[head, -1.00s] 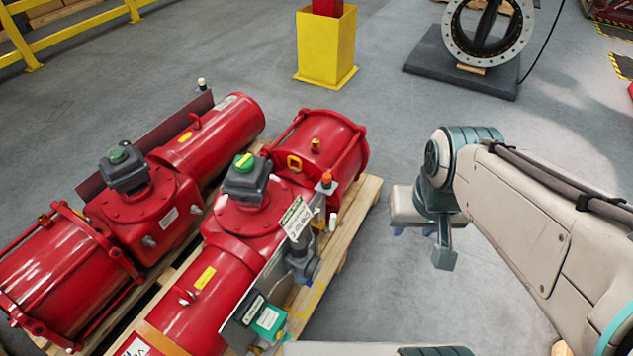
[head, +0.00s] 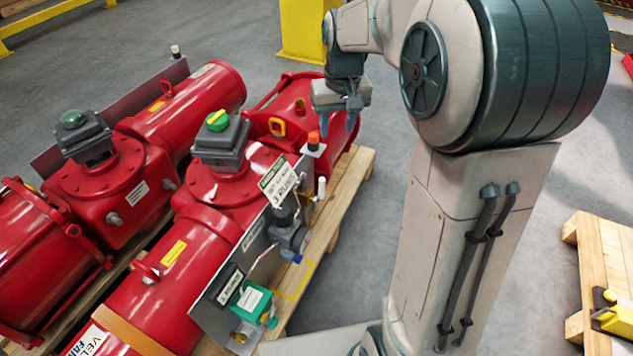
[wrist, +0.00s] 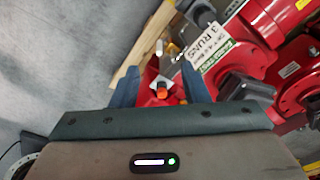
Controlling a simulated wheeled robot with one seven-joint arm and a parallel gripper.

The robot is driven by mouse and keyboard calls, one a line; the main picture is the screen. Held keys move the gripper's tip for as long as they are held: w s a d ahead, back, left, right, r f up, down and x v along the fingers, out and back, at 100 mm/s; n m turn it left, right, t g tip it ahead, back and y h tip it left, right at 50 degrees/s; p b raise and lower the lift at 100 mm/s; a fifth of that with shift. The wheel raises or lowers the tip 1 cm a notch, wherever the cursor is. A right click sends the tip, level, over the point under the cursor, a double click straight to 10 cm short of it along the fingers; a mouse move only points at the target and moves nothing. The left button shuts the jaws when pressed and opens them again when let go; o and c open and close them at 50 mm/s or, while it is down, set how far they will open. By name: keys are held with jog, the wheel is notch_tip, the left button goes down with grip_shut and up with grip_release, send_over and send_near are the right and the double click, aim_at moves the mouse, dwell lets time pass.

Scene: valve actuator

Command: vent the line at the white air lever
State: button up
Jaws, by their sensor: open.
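The white air lever (head: 321,187) stands upright at the right edge of the panel on the nearer red actuator (head: 215,240), just below an orange-topped knob (head: 313,138). My gripper (head: 338,122) is open and empty, up and to the right of the knob and above the lever in the head view. In the wrist view my gripper (wrist: 160,78) has its two blue-grey fingers apart, with the orange knob (wrist: 161,92) showing between them. A small white piece, likely the lever (wrist: 172,48), shows beyond the fingertips, beside the sign.
A "3 RUNS" sign (head: 283,183) stands left of the lever. A grey valve (head: 288,236) and green box (head: 252,300) sit lower on the panel. A grey box with a yellow-green top (head: 219,138) rises from the actuator.

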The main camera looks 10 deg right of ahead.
jog(key=n+g+b, duration=0.1)
jog(key=b, duration=1.2)
send_over(322, 188)
jog(key=w, duration=0.1)
jog(key=f, duration=2.4)
jog(key=shift+d+f, duration=0.25)
jog(key=shift+d, duration=0.05)
jog(key=f+b, duration=0.1)
jog(key=f, duration=0.3)
jog(key=f+b, duration=0.2)
jog(key=f, duration=0.3)
jog(key=f+b, duration=0.2)
jog(key=f, duration=0.3)
jog(key=shift+a, duration=0.25)
jog(key=shift+r, duration=0.1)
grip_shut()
